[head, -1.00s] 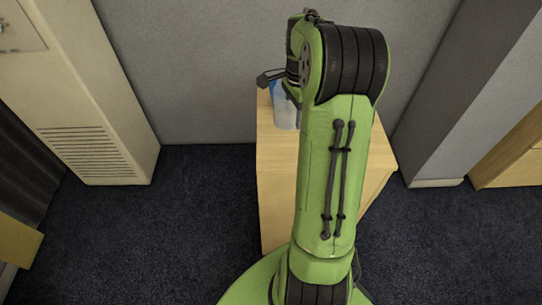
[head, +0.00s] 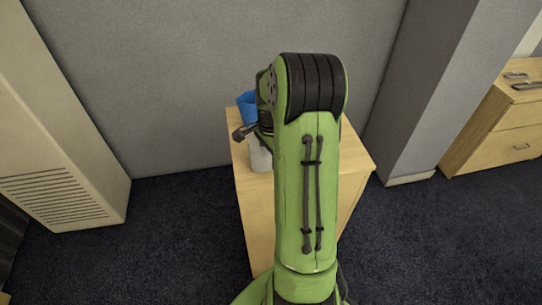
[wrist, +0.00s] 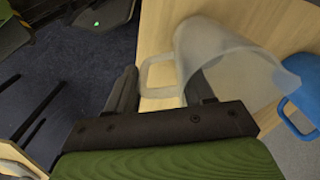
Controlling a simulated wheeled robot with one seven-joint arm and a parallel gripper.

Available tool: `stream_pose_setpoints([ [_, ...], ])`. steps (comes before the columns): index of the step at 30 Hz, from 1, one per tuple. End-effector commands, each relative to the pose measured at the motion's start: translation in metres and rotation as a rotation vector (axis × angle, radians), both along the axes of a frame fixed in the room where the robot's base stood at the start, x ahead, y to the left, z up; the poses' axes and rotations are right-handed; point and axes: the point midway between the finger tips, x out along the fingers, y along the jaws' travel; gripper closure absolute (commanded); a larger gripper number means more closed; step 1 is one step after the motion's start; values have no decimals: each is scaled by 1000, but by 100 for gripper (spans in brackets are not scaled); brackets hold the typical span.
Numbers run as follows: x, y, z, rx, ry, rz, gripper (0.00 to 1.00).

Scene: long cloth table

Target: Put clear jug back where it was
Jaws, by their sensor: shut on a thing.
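The clear jug (head: 260,158) shows partly at the left of my arm in the head view, over the top of a wooden cabinet. In the wrist view the clear jug (wrist: 225,52) is large, with its handle between my fingers and its body at the right finger. My gripper (wrist: 162,88) is shut on the clear jug. In the head view my gripper (head: 246,132) is mostly hidden by my arm. I cannot tell whether the jug's base touches the cabinet top.
The wooden cabinet (head: 355,160) stands against a grey wall. A blue vessel (head: 247,106) is close behind the clear jug; it also shows at the right edge of the wrist view (wrist: 304,104). A vented panel is at left, a grey pillar and drawers (head: 512,140) at right.

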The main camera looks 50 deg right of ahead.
Motion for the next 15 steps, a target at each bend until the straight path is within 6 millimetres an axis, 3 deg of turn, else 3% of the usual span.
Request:
stream_pose_setpoints([
  [4, 0, 0, -4, 0, -1, 0, 99],
  [5, 0, 0, -5, 0, 0, 0, 46],
  [6, 0, 0, -4, 0, 0, 0, 40],
  [10, 0, 0, -3, 0, 0, 0, 22],
  [15, 0, 0, -3, 0, 0, 0, 22],
])
